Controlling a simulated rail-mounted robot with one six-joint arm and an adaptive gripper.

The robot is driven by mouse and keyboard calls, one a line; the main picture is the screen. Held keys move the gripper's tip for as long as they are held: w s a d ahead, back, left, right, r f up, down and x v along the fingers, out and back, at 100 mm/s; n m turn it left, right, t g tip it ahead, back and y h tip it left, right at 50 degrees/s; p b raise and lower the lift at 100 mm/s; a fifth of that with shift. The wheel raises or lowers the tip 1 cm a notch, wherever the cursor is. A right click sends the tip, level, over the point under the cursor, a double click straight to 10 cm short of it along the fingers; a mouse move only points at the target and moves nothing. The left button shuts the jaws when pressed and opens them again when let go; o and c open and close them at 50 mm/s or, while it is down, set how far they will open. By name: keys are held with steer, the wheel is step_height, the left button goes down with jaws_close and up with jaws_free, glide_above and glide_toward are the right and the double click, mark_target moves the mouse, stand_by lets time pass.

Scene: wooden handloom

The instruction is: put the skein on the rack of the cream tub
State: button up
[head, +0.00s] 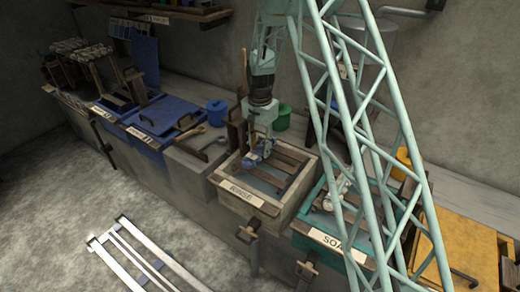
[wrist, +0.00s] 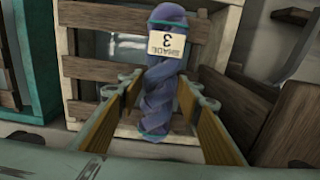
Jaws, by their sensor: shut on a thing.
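The cream tub (head: 292,206) carries a RINSE label on its front and has dark wooden rack slats (head: 268,178) across its top. My gripper (head: 259,146) points down over the tub's back left part and is shut on the skein. The skein (head: 252,160) is twisted and blue-purple. In the wrist view the skein (wrist: 165,100) lies between my two fingers, with a white SHADE 3 tag, and wooden slats (wrist: 95,112) show behind it. I cannot tell whether it touches the slats.
A teal tub (head: 327,240) labelled SOAK stands right of the cream tub, with a pale bundle (head: 333,197) on it. A yellow-topped tub (head: 455,248) is at far right. A blue lid (head: 165,114) and a ledge with tools (head: 203,143) are left. A green bucket (head: 283,117) stands behind.

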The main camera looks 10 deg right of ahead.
mark_target(260, 148)
steer(key=shift+f, duration=0.15)
steer(key=o, duration=0.9)
step_height(260, 148, up, 12)
steer(key=shift+r+p, duration=0.15)
steer(key=shift+p, duration=0.8)
stand_by(0.5)
